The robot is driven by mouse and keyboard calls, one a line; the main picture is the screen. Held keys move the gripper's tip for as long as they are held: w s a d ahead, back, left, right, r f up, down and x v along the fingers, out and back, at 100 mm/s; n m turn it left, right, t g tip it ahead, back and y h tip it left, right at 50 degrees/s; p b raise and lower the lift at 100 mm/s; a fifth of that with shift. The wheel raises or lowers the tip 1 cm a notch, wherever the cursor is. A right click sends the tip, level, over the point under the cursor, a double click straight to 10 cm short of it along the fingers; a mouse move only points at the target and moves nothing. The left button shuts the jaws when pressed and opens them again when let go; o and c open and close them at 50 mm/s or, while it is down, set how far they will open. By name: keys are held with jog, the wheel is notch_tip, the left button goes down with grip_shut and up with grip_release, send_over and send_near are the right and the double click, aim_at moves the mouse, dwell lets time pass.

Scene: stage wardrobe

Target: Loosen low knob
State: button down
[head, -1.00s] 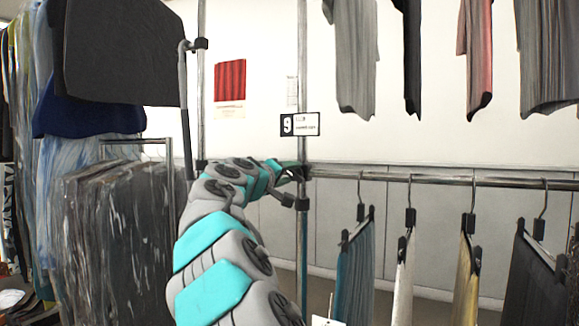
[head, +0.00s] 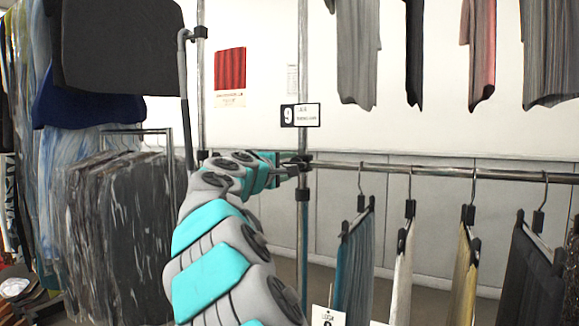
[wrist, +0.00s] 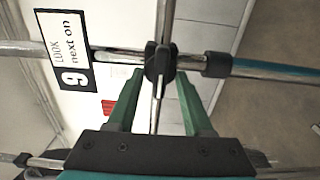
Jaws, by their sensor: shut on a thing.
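The low knob (wrist: 153,68) is a dark clamp knob where the clothes rail meets the upright post. In the wrist view it sits between the tips of the two green fingers of my gripper (wrist: 160,77). The fingers stand apart on either side of it, and my gripper is shut on it. In the head view my gripper (head: 287,169) reaches the post at the rail joint. The dark clamp (head: 303,159) shows there, and the knob is mostly hidden by the gripper.
A black collar (head: 303,194) sits on the post just below the joint. A number 9 sign (head: 300,115) hangs above it. Hangers with trousers (head: 355,265) hang from the rail at right. Dark bagged garments (head: 110,230) stand at left.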

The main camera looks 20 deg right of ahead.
jog(key=shift+a, duration=0.1)
dwell(0.3)
jog(key=shift+c, duration=1.5)
grip_release()
jog(key=b+v, duration=0.1)
jog(key=v, duration=0.6)
jog(key=shift+s+a, duration=0.25)
jog(key=shift+a, duration=0.05)
